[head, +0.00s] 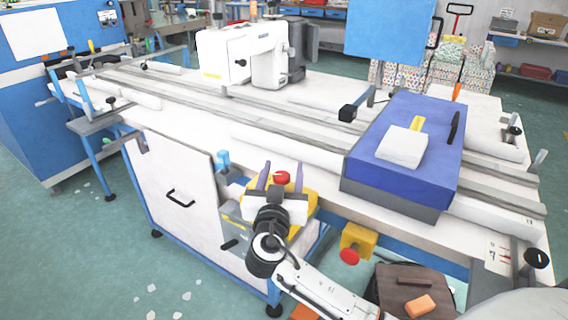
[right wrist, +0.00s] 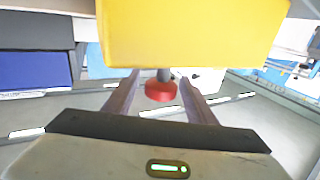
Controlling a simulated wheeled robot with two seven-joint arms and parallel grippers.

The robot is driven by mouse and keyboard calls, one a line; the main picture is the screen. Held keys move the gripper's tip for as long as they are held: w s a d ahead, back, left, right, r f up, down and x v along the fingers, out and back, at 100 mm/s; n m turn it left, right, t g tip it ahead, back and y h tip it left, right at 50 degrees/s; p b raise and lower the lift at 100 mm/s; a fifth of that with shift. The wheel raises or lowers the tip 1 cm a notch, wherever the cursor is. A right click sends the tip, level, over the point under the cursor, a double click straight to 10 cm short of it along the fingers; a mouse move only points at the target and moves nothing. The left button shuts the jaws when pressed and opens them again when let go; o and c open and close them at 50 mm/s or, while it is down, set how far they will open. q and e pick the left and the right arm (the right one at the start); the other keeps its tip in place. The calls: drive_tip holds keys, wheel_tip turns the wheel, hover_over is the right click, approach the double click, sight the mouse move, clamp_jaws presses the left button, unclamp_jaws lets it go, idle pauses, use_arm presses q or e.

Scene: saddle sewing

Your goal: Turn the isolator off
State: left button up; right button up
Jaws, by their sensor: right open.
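A yellow box with a red knob (head: 282,177), which looks like the isolator, sits below the front edge of the sewing table. Its yellow body (head: 305,193) is partly hidden behind my right gripper (head: 282,172). In the right wrist view the yellow body (right wrist: 190,35) fills the top and the red knob (right wrist: 160,91) shows on a dark stem between the fingers. My right gripper is open, with one finger on each side of the knob and a gap on both sides. My left gripper is not in view.
A second yellow box (head: 357,237) with a red button (head: 349,256) hangs under the table edge to the right. A blue box (head: 420,150), a white sewing machine (head: 240,55) and long rails occupy the tabletop. A white cabinet (head: 175,190) stands left of the gripper.

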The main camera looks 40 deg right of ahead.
drive_tip(key=shift+x, duration=1.15)
drive_tip(key=shift+f, duration=0.1)
